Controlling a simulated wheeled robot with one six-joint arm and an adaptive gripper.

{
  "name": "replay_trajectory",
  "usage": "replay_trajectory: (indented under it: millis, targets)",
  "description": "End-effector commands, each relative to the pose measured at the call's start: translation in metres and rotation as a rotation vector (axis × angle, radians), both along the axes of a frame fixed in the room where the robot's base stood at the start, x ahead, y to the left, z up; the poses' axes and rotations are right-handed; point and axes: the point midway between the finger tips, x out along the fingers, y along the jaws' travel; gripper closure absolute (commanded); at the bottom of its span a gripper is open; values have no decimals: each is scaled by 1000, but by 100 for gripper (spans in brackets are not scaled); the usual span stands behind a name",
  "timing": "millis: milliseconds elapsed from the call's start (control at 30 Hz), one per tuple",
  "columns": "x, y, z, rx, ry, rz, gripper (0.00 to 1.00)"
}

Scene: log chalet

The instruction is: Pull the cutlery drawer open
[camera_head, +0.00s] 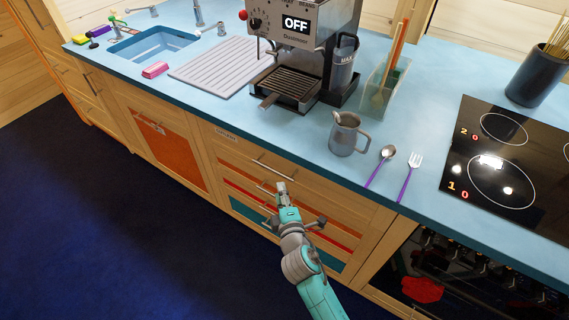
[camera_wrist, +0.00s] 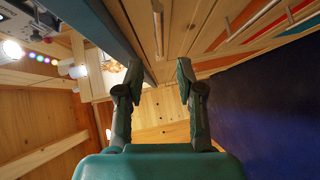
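The cutlery drawer appears to be the top wooden drawer (camera_head: 235,150) under the blue counter, with a small label on its front whose text is too small to read. Its front looks flush with the cabinet. Its bar handle (camera_head: 272,168) is metal. My gripper (camera_head: 282,188) is at the drawer front, near the right end of this handle. In the wrist view my gripper (camera_wrist: 158,75) is open, with a gap between its fingers. A handle bar (camera_wrist: 158,30) lines up with that gap, not visibly touching either finger; I cannot tell its exact depth.
Lower drawers with coloured fronts (camera_head: 255,215) have their own handles, one (camera_wrist: 252,20) beside the fingers. The counter (camera_head: 215,115) overhangs above, holding a coffee machine (camera_head: 300,50), metal jug (camera_head: 347,135), spoon (camera_head: 388,153) and fork (camera_head: 414,160). The dark blue floor (camera_head: 90,220) is clear.

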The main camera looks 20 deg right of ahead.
Motion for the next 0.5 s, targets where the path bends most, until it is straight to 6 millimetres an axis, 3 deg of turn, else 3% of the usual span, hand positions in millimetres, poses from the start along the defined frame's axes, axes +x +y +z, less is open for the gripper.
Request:
replay_trajectory:
  millis: [167,500]
  targets:
    - [19,-4,-2,1,-1,-1,63]
    - [75,-12,-10,3,-1,-1,63]
